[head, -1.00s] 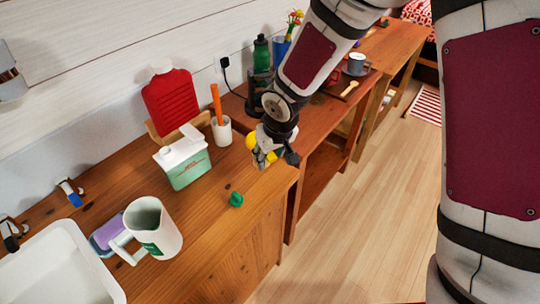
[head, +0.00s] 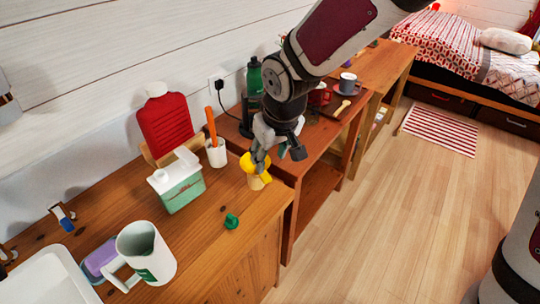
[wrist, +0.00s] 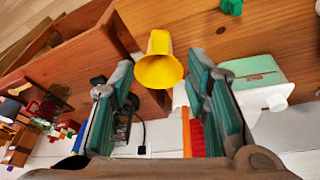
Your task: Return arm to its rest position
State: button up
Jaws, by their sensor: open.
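My gripper (head: 278,153) is open and empty, hanging over the right end of the wooden counter (head: 212,232). A small yellow cup-like piece (head: 251,162) stands on the counter just below and left of my fingers in the head view. In the wrist view the yellow piece (wrist: 158,68) shows beyond and between the two spread fingers, with no visible grip on it. My arm reaches in from the top right of the head view.
A green-and-white canister (head: 180,185), a white pitcher (head: 147,253), a green knob-like piece (head: 231,221) and a white holder (head: 216,152) stand on the counter. A green bottle (head: 254,80) and mugs stand farther back. Open floor (head: 385,220) lies right.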

dwell(0.3)
jog(key=s+d+r+m+t+h, duration=0.1)
jog(key=s+d+r+m+h, duration=0.15)
jog(key=s+d+r, duration=0.8)
jog(key=s+d+r+m+y, duration=0.1)
jog(key=s+d+r+m, duration=0.2)
jog(key=s+d, duration=0.5)
jog(key=s+r, duration=0.1)
jog(key=s, duration=0.2)
